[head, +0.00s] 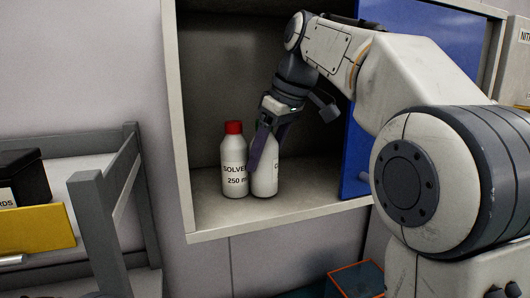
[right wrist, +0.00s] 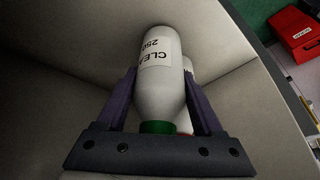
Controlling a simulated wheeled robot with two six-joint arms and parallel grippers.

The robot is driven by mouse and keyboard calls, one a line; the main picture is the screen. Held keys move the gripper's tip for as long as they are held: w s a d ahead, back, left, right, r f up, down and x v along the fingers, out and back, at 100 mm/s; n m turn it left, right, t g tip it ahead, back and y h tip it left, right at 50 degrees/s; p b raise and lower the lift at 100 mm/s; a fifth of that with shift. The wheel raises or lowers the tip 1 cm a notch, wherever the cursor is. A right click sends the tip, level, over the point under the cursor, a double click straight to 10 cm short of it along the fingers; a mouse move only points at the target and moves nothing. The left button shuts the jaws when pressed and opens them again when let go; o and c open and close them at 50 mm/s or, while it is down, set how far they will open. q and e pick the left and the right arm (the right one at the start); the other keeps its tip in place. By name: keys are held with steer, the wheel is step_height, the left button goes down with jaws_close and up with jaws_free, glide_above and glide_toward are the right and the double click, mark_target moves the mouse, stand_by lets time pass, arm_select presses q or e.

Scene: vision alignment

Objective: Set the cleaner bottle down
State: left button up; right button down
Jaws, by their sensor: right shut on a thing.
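The cleaner bottle (right wrist: 160,92) is white with a green cap and a label reading "CLEA" and "250" in the right wrist view. In the head view the white bottle (head: 265,176) is upright inside the cabinet, at or just above its floor; I cannot tell if it touches. My right gripper (head: 265,147) is shut on its body, one finger on each side, as the right wrist view also shows (right wrist: 163,105). The gripper hides its cap in the head view. My left gripper is not in view.
A red-capped solvent bottle (head: 233,165) stands close on the left of the cleaner bottle. The cabinet (head: 178,130) has side walls around it and a blue door (head: 424,45) on the right. Free floor lies right of the bottles. A grey rack (head: 95,215) stands at left.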

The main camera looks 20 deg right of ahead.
mark_target(273, 143)
steer(key=shift+f, duration=0.15)
steer(key=shift+c, duration=0.2)
jaws_free()
steer(key=shift+r, duration=0.25)
steer(key=v, duration=0.2)
steer(key=b+v, duration=0.1)
steer(key=v, duration=0.2)
steer(key=shift+s+d+f, duration=0.2)
steer(key=s+d+b, duration=0.3)
steer(key=s+d, duration=0.3)
steer(key=s, duration=0.3)
steer(key=shift+d+b, duration=0.25)
steer(key=shift+b, duration=0.15)
